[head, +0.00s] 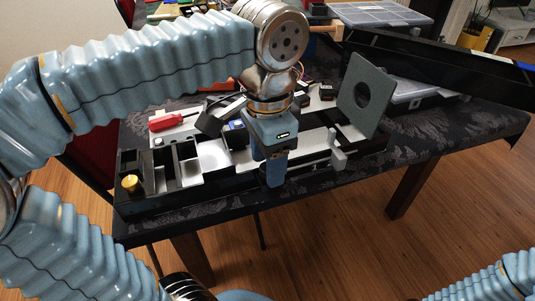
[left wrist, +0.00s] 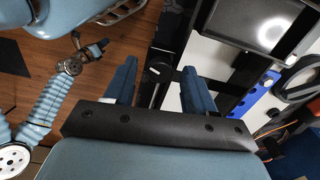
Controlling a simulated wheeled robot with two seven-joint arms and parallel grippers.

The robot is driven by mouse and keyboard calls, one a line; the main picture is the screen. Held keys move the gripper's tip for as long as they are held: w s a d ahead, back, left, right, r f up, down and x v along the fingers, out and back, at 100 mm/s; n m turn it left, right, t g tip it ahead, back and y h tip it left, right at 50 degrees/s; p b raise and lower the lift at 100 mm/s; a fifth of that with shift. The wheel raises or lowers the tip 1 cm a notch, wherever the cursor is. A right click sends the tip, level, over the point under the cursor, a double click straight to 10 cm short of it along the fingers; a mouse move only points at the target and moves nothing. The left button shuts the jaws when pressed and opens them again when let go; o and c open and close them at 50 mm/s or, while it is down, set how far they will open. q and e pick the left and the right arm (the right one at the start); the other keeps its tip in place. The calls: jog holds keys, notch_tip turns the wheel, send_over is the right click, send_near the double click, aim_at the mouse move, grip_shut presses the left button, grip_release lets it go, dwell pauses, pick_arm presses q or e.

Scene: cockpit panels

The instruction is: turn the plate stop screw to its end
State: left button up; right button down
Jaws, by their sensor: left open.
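My left gripper (head: 268,178) points down over the front part of the black cockpit panel unit (head: 165,203). In the left wrist view its two blue fingers (left wrist: 160,85) stand apart with nothing held between them. A small dark round knob with a white mark (left wrist: 155,70) shows between and beyond the fingers, apart from them; it may be the plate stop screw, but I cannot tell. A grey plate with a round hole (head: 366,95) stands tilted at the unit's right, with a light grey lever-like part (head: 337,150) in front. My right gripper (left wrist: 94,48) is small in the left wrist view.
A brass knob (head: 130,183) sits at the unit's left front corner. A red-handled tool (head: 165,121) lies behind it. A long black panel (head: 440,60) and a clear-lidded case (head: 380,14) are at the back right. The table's right end (head: 470,125) is clear.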

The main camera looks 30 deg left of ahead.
pick_arm(q)
notch_tip(320, 180, up, 14)
jog(key=shift+p, duration=0.4)
jog(key=shift+f, duration=0.1)
dwell(0.3)
